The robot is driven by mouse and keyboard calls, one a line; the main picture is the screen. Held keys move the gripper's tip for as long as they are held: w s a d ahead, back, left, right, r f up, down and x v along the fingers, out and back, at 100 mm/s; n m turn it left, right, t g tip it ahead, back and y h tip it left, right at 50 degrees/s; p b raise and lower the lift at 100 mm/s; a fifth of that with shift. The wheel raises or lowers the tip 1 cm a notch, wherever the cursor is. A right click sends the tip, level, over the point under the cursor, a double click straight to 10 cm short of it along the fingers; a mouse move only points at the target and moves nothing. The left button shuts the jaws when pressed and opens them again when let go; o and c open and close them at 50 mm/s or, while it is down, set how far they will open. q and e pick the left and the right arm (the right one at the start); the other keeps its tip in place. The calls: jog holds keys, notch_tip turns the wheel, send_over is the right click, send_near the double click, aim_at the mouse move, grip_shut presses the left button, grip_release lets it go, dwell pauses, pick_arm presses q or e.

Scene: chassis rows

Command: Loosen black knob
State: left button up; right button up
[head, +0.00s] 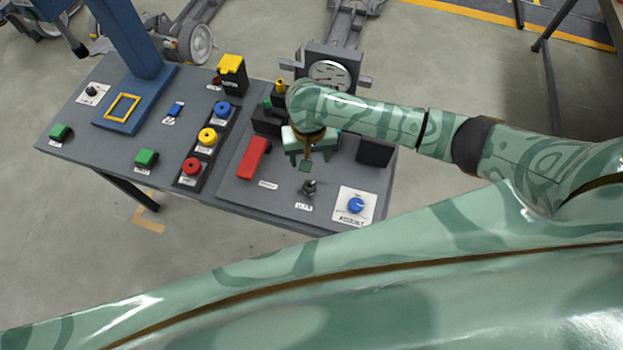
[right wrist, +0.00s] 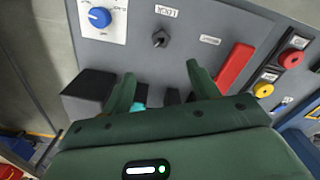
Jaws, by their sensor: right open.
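A small black knob (head: 309,187) stands on the grey panel near its front edge, with a white label beside it. In the right wrist view the black knob (right wrist: 159,39) is ahead of the fingers, roughly centred between them and apart from them. My right gripper (head: 306,158) is over the panel, just behind the knob in the head view. In the right wrist view my right gripper (right wrist: 161,80) has its fingers spread, with nothing held. Another small black knob (head: 91,92) sits on a white plate at the far left. My left gripper is not seen.
A blue dial (head: 355,204) on a white plate is right of the knob. A red bar handle (head: 253,157) is on its left. A black block (head: 375,152) stands behind the dial. Several coloured buttons and a blue post (head: 128,40) are further left. A gauge (head: 330,74) stands behind.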

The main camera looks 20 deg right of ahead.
notch_tip(320, 180, down, 16)
jog(key=b, duration=0.7)
jog(key=shift+w+f+b, duration=0.1)
jog(key=shift+f+b, duration=0.1)
jog(key=shift+b, duration=0.15)
jog(key=c, duration=1)
